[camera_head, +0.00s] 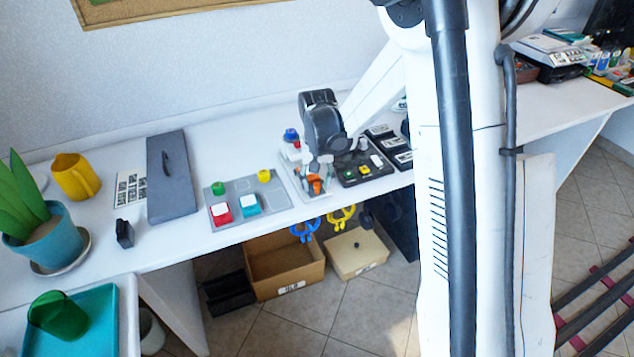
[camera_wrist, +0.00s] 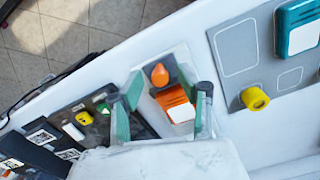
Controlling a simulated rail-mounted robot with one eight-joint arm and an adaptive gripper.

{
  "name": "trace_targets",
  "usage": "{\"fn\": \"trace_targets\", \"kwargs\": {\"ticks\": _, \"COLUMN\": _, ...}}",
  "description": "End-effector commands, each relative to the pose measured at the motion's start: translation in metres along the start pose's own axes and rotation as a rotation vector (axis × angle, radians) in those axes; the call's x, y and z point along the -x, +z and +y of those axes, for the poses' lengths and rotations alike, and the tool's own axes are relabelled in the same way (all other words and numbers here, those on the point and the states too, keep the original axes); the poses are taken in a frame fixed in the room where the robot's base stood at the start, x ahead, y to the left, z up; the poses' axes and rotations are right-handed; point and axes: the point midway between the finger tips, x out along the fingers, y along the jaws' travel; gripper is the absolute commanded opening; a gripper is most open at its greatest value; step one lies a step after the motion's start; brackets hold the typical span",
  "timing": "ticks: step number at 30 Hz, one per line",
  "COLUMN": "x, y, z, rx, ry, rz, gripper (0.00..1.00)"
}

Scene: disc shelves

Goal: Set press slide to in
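My gripper (camera_head: 321,162) is over a narrow pale panel (camera_head: 295,183) near the table's front edge. In the wrist view my gripper (camera_wrist: 168,92) has its two green-grey fingers wide apart with nothing held. Between and beyond them are an orange block with a white face (camera_wrist: 177,104) and an orange rounded knob (camera_wrist: 160,75). The orange part (camera_head: 315,185) also shows below my gripper in the head view. No label names the press slide, so I cannot tell for sure which part it is. Contact between the fingers and the block cannot be made out.
A grey board (camera_head: 247,200) with red, teal, green and yellow pieces lies left of the panel. A black panel (camera_head: 362,170) with a yellow button lies right. Blue and yellow rings (camera_head: 341,217) hang at the table's front edge. Boxes (camera_head: 283,265) stand on the floor below.

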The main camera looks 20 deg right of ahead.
Motion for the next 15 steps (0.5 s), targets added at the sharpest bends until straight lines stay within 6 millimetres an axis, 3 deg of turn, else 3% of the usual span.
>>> {"fn": "trace_targets", "kwargs": {"ticks": 4, "x": 0.0003, "y": 0.0001, "z": 0.0, "rx": 0.0, "ry": 0.0, "rz": 0.0, "gripper": 0.34}}
{"fn": "trace_targets", "kwargs": {"ticks": 12, "x": 0.0004, "y": 0.0001, "z": 0.0, "rx": 0.0, "ry": 0.0, "rz": 0.0, "gripper": 0.0}}
{"fn": "trace_targets", "kwargs": {"ticks": 15, "x": 0.0005, "y": 0.0001, "z": 0.0, "rx": 0.0, "ry": 0.0, "rz": 0.0, "gripper": 0.0}}
